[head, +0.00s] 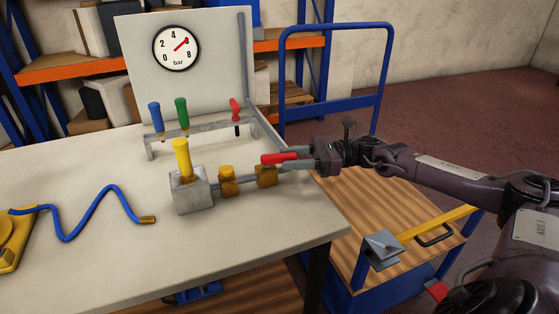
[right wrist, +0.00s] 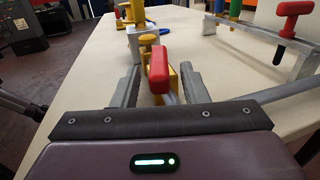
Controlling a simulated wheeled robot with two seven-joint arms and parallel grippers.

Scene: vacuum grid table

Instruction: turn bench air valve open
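The valve's red lever handle (head: 279,158) sits above a brass body (head: 266,178) at the right end of the pipe on the bench. My right gripper (head: 308,159) reaches in from the right at this handle. In the right wrist view the red handle (right wrist: 158,65) stands between the two spread fingers, with a gap on each side. The gripper is open and holds nothing. The pressure gauge (head: 176,47) on the back panel has its red needle pointing up and right. My left gripper is not in view.
A rack (head: 200,128) behind the pipe carries blue, green and red-handled tools. A grey block (head: 192,192) with a yellow handle (head: 182,158) ends the pipe on the left. A blue hose (head: 88,222) lies left. A blue cart (head: 400,215) stands beside the bench.

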